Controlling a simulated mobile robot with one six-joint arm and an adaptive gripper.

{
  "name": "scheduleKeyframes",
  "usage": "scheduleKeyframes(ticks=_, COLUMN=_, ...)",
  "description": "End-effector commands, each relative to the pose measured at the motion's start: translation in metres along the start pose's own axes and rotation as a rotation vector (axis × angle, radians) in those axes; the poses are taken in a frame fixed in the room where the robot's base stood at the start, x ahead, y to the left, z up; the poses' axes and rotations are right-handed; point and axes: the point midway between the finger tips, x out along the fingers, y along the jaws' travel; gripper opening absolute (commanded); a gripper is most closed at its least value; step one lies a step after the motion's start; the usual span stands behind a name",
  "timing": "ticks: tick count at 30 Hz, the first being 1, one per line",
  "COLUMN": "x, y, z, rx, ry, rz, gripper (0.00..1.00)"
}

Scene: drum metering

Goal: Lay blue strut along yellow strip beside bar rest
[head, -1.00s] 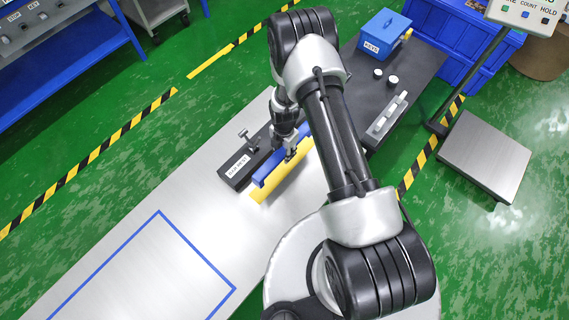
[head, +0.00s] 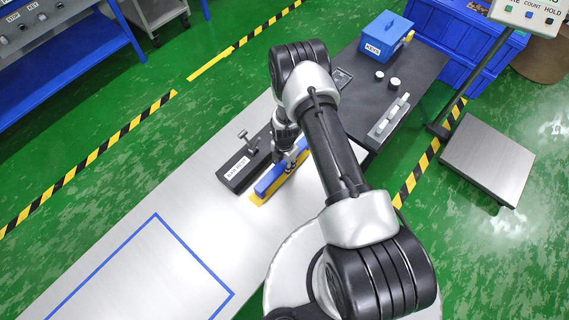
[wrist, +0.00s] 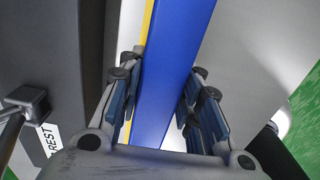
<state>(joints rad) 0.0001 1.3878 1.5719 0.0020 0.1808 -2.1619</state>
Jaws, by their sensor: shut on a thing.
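The blue strut (head: 268,181) lies along the yellow strip (head: 257,199) in the head view, covering much of it. In the wrist view the blue strut (wrist: 174,75) runs lengthwise between the fingers, with a thin line of the yellow strip (wrist: 146,25) on its left. My gripper (head: 291,163) is shut on the strut; its fingers (wrist: 160,100) are on both sides of it. The dark bar rest (head: 234,172) is beside the strut, with a gap between them. I cannot tell whether the strut touches the surface.
A clamp handle (head: 247,141) stands up from the bar rest. A blue-outlined area (head: 188,245) of the bench is empty. A dark mat (head: 425,67) holds a blue KEYS box (head: 386,34), two small white-topped pieces and a grey bar-shaped block (head: 390,117).

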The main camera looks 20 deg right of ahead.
Motion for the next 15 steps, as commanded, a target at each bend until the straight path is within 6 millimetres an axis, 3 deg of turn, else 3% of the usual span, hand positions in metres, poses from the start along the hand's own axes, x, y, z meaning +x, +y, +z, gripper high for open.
scheduleKeyframes(ticks=2, x=0.0035, y=0.0003, z=0.0002, rx=0.0, ry=0.0, rz=0.0, gripper=0.0)
scheduleKeyframes(ticks=3, x=0.0026, y=-0.0003, z=-0.0002, rx=0.0, ry=0.0, rz=-0.001, gripper=0.35)
scheduleKeyframes(ticks=11, x=0.0021, y=-0.0003, z=-0.0002, rx=0.0, ry=0.0, rz=-0.001, gripper=0.52)
scheduleKeyframes(ticks=15, x=0.0021, y=-0.0002, z=-0.0001, rx=0.0, ry=0.0, rz=0.0, gripper=0.52)
